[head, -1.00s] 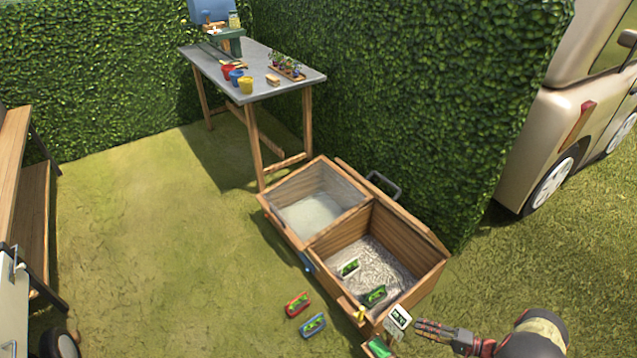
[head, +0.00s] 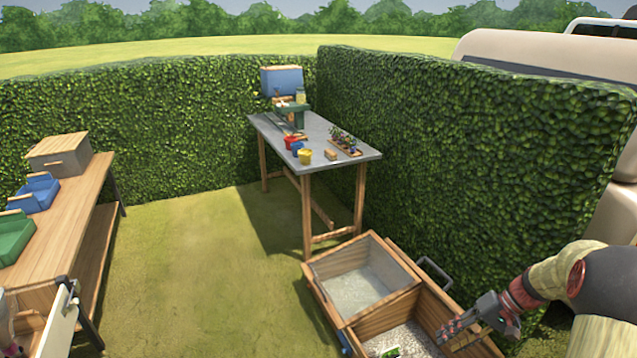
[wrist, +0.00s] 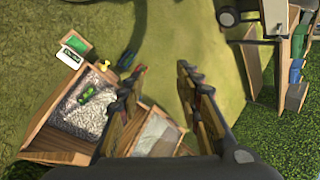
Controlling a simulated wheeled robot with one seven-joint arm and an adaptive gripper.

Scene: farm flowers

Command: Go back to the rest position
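My gripper (head: 457,326) is raised in front of the wooden planter box (head: 337,312) at the lower right of the head view. In the wrist view my gripper (wrist: 161,68) shows two fingers apart with a clear gap, and nothing is held between them. The planter box (wrist: 41,139) lies below the fingers in the wrist view. One side holds pale grey fill with a green-labelled item (wrist: 86,94) on it; the other side has a glassy cover (wrist: 158,134).
A grey-topped table (head: 270,127) with coloured pots stands by the hedge (head: 470,150). A wooden bench (head: 75,222) with blue and green bins is at left. A green box and white card (wrist: 69,58) are by the planter's corner. Open grass (head: 190,260) lies between.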

